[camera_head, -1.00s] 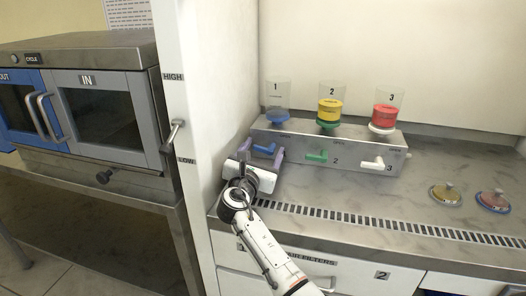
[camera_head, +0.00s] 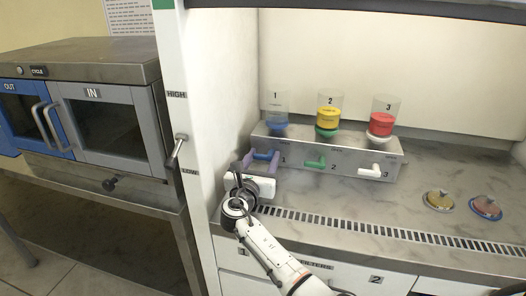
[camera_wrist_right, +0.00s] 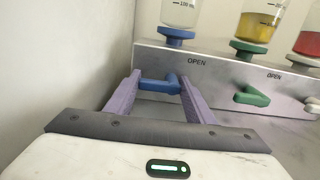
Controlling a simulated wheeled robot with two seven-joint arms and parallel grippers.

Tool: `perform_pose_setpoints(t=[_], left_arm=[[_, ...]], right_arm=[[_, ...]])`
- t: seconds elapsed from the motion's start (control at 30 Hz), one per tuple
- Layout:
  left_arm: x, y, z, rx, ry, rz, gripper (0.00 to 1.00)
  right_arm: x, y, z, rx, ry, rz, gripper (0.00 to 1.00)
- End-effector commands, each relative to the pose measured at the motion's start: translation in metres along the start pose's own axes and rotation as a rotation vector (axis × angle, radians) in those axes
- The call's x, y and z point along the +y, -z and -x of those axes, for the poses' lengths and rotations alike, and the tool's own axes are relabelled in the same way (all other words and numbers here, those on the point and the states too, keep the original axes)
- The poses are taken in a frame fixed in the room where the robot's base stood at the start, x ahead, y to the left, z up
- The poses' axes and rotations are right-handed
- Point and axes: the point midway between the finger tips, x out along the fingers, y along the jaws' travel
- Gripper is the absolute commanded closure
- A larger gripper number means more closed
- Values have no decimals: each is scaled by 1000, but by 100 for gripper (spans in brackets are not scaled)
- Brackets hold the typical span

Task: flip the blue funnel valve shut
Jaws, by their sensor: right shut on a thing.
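The blue valve (camera_head: 264,155) sits on the front of the grey funnel manifold (camera_head: 345,160), below funnel 1 (camera_head: 277,112). Its lever lies roughly level, like the green and white levers beside it. In the right wrist view the blue lever (camera_wrist_right: 160,86) spans between the two purple fingers, under an OPEN label. My right gripper (camera_head: 261,161) is shut on the lever, one finger at each end; the wrist view also shows the gripper (camera_wrist_right: 160,92). My left gripper is not in view.
The green valve (camera_head: 315,162) and white valve (camera_head: 371,171) stand to the right, below the yellow and red funnels. Two small round lids (camera_head: 438,200) lie on the right worktop. A white cabinet wall stands close at left. The front worktop has a slotted vent.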

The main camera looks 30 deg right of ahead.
Motion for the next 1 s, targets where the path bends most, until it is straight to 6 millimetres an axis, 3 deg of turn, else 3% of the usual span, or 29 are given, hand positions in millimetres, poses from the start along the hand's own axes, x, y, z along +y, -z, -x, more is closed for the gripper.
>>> perform_pose_setpoints(t=[0.23, 0.27, 0.37, 0.73, 1.0], left_arm=[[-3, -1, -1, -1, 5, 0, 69], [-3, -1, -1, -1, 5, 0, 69], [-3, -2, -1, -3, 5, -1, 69], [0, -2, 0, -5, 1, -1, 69], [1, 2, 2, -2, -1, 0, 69]], right_arm=[[0, 2, 0, -1, 0, 8, 74], [0, 2, 0, -1, 0, 8, 48], [0, 2, 0, -1, 0, 7, 33], [0, 1, 6, -1, -1, 4, 33], [0, 1, 54, 0, -2, 4, 33]])
